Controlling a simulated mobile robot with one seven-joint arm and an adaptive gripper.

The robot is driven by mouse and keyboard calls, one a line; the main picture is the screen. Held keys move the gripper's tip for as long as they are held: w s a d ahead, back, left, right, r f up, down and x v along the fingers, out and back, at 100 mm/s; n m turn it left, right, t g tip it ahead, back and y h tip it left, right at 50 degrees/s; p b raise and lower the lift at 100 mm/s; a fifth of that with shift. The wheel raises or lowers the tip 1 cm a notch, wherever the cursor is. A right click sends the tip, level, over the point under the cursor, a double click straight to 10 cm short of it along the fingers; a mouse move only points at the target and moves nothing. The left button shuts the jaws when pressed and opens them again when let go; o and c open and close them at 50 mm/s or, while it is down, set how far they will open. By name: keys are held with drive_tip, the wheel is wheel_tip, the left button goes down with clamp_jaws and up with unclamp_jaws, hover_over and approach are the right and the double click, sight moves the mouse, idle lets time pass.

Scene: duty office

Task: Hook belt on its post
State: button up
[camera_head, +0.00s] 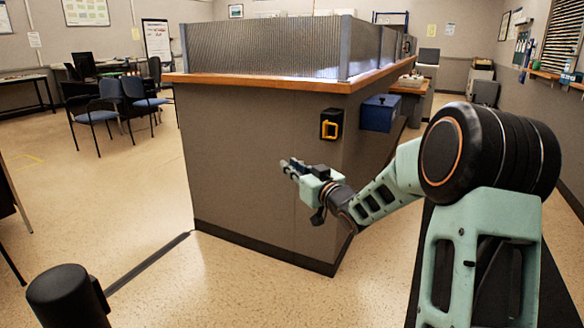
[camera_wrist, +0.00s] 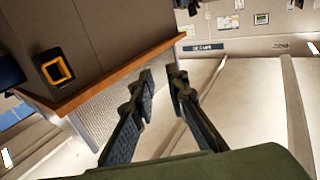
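A black wall unit with a yellow loop-shaped piece (camera_head: 331,124) is mounted on the grey side of the counter. It also shows at the upper left of the wrist view (camera_wrist: 56,69). It appears to be the belt's housing and end; no stretched belt shows. A thick black post (camera_head: 67,297) stands at the lower left of the head view, only its top part visible. My gripper (camera_head: 289,166) is in front of the counter side, lower and left of the yellow piece. In the wrist view my gripper (camera_wrist: 162,82) has its fingers apart with nothing between them.
The wood-edged counter (camera_head: 262,84) with ribbed panels fills the middle. A blue box (camera_head: 380,113) hangs on its right side. A dark strip (camera_head: 148,264) lies on the floor between post and counter. Chairs (camera_head: 95,113) stand at the back left.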

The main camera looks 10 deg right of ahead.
drive_tip(key=shift+o, duration=0.8)
drive_tip(key=v, duration=1.2)
